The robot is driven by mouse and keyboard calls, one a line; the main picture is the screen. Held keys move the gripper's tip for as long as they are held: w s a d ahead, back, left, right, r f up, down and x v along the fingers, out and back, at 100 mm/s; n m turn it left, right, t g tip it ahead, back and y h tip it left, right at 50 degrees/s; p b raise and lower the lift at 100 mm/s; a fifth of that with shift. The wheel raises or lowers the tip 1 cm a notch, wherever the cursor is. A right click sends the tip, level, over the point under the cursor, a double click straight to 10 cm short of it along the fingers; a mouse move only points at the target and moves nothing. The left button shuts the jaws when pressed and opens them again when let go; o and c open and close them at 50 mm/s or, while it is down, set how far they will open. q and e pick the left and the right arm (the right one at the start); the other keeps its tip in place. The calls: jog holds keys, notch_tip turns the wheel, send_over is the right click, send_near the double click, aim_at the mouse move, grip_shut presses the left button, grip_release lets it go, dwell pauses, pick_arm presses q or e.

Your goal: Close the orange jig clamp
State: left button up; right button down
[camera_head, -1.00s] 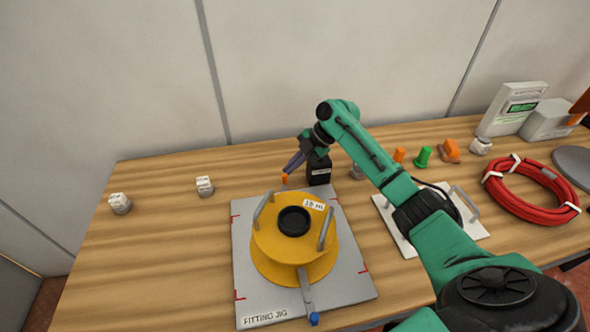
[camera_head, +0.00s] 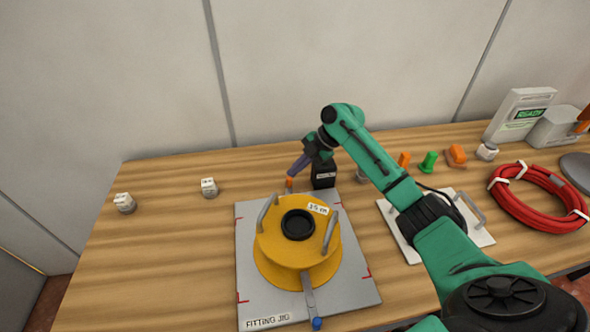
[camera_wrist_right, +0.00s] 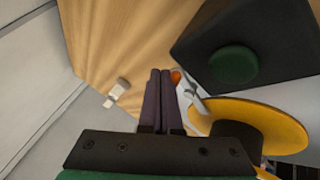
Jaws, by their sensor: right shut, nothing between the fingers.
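The orange jig clamp shows as a small orange tip (camera_head: 289,183) at the back edge of the fitting jig plate (camera_head: 252,290). In the right wrist view its orange tip (camera_wrist_right: 176,77) and grey lever (camera_wrist_right: 191,97) lie just right of my fingers. My right gripper (camera_head: 293,171) is shut and empty, its fingertips just above and behind the orange tip; I cannot tell whether they touch. The fingers also show in the wrist view (camera_wrist_right: 159,75). The yellow spool (camera_head: 275,245) sits on the plate and hides part of the clamp. My left gripper is out of view.
A black box (camera_head: 323,176) with a green button (camera_wrist_right: 234,64) stands close right of the gripper. A blue-tipped clamp (camera_head: 316,323) is at the plate's front. A white tray (camera_head: 402,236) and red hose coil (camera_head: 530,215) are at right. Table left of the plate is mostly clear.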

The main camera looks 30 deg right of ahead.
dwell(0.5)
jog(key=b+v, duration=0.1)
jog(key=v, duration=1.3)
jog(key=shift+d+r+b, duration=0.2)
jog(key=shift+r+b, duration=0.05)
jog(key=shift+b, duration=0.15)
jog(key=shift+s+f, duration=0.1)
